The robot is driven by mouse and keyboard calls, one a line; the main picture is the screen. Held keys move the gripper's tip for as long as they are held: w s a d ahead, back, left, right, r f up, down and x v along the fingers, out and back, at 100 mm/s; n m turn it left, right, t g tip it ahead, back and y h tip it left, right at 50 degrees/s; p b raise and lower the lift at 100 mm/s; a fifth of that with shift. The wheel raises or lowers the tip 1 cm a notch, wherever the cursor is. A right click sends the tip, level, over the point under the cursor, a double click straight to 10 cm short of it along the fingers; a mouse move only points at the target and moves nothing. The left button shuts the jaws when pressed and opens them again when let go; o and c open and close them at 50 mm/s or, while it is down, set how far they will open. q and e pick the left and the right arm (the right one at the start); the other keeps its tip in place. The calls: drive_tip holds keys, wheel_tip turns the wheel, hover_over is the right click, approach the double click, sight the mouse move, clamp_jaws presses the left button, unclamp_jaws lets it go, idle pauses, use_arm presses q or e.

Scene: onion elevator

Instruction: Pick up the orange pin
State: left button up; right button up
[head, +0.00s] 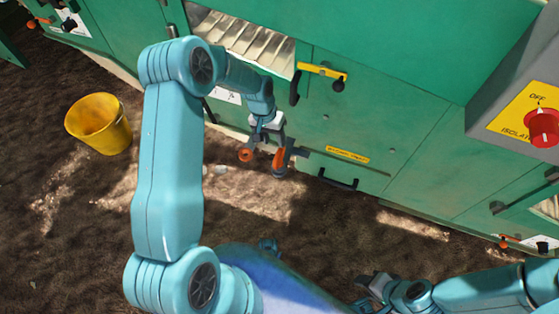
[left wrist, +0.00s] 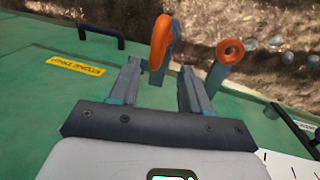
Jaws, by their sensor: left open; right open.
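In the head view, two orange parts stick out low on the green machine's front. One is an orange ring end (head: 246,155), which looks like the orange pin; in the left wrist view it sits on a grey shaft (left wrist: 230,50). Beside it is a longer orange-tipped handle (head: 281,158), also in the left wrist view (left wrist: 160,42). My left gripper (head: 267,139) is just above both. In the left wrist view its fingers (left wrist: 160,68) are open and empty; the handle shows beyond their gap, the ring to its right. My right gripper (head: 369,288) is open at the bottom, away from the machine.
The green machine (head: 420,160) fills the back, with a yellow latch bar (head: 322,71) and a black handle (head: 338,183). A grey isolator box with a red knob (head: 543,127) juts out at right. A yellow bucket (head: 100,124) stands left on open brown ground.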

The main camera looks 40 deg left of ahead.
sight(279, 152)
use_arm(q)
drive_tip(key=f, duration=0.2)
drive_tip(key=d+f+b, duration=0.1)
drive_tip(key=f, duration=0.2)
drive_tip(key=d+f+b, duration=0.1)
drive_tip(key=f, duration=0.1)
drive_tip(key=shift+w+f, duration=0.1)
drive_tip(key=shift+f, duration=0.25)
clamp_jaws()
